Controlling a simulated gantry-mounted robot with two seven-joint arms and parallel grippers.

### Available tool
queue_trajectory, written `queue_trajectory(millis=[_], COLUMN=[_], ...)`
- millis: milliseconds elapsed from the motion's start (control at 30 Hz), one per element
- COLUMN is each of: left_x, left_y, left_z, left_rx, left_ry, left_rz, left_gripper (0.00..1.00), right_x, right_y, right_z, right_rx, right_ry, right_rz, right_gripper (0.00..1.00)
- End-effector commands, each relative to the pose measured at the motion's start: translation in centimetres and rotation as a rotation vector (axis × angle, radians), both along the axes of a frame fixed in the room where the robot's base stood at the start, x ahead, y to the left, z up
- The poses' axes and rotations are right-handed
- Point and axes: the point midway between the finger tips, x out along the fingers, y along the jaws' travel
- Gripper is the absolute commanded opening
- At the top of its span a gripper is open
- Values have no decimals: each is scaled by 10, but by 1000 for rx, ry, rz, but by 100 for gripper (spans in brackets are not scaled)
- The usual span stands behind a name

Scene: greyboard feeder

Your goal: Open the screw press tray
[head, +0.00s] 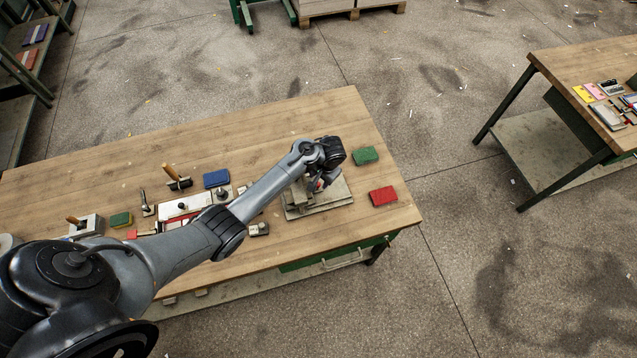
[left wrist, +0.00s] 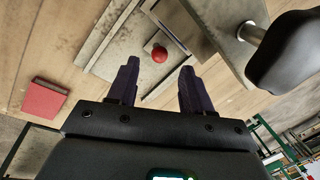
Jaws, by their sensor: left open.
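The screw press is a grey metal unit with a flat base plate (head: 335,196) near the right end of the wooden table. A red ball knob (left wrist: 159,54) shows on its grey plate (left wrist: 122,70) in the left wrist view. My left gripper (left wrist: 160,68) is open, with its two dark fingers spread on either side of the knob's line. The knob appears just beyond the fingertips, apart from both. In the head view my left gripper (head: 322,183) is over the press, and my wrist hides much of it. My right gripper is in neither view.
A green block (head: 365,155) and a red block (head: 383,196) lie right of the press; the red block also shows in the left wrist view (left wrist: 45,98). A blue block (head: 216,178) and small tools lie to the left. The table's back is clear.

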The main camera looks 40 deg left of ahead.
Motion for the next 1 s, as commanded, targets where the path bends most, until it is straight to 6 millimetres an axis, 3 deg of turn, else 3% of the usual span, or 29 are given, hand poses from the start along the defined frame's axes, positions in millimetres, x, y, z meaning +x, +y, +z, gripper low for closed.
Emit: queue_trajectory(millis=[100,300,733,1000], left_x=[-1,0,0,0], left_y=[4,8,9,9], left_z=[-20,-38,-44,-44], left_rx=[2,1,0,0], left_ry=[2,0,-1,-1], left_rz=[0,0,0,0], left_gripper=[50,50,50,9], right_x=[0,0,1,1], right_y=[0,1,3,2], right_z=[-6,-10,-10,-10], right_rx=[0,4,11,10], right_ry=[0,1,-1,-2], right_rz=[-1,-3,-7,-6], right_gripper=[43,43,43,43])
